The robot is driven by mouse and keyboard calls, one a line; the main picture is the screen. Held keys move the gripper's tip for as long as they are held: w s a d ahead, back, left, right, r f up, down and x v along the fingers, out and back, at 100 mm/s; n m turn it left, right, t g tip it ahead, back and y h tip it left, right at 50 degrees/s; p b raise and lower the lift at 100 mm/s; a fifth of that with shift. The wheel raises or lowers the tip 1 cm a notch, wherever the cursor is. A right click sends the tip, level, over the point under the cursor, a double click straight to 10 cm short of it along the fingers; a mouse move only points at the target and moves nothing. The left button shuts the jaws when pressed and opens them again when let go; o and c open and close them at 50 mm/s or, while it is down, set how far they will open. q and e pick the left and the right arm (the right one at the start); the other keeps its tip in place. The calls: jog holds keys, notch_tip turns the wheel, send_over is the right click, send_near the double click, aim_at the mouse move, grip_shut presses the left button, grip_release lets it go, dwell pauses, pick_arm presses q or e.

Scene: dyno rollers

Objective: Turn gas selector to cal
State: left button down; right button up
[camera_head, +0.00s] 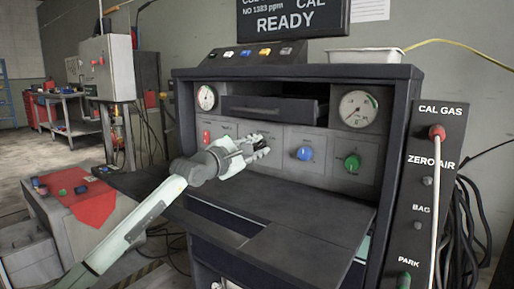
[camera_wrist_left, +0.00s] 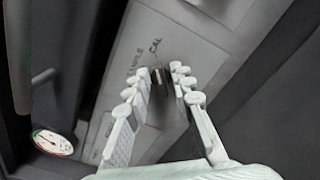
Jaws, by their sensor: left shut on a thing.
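The gas selector is a small dark knob on the pale panel of the console. In the left wrist view the knob (camera_wrist_left: 161,76) sits between my fingertips, with a label reading like CAL beside it. My left gripper (camera_head: 262,146) reaches the panel from the left and is shut on the knob; it also shows in the left wrist view (camera_wrist_left: 163,84). The fingers hide most of the knob in the head view, and its pointing direction is not clear. The sign (camera_head: 290,20) above shows CAL and READY. My right gripper is not in view.
On the panel, a red knob (camera_head: 207,137) is left of the gripper, and a blue knob (camera_head: 305,153) and green knob (camera_head: 352,162) are right. A dark work shelf (camera_head: 310,250) lies below the arm. A CAL GAS post (camera_head: 425,190) stands right.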

pick_arm(q)
jog(key=c, duration=1.6)
grip_release()
jog(key=shift+s+a, duration=0.1)
jog(key=v, duration=1.1)
jog(key=shift+s+a, duration=0.2)
jog(key=shift+s, duration=0.15)
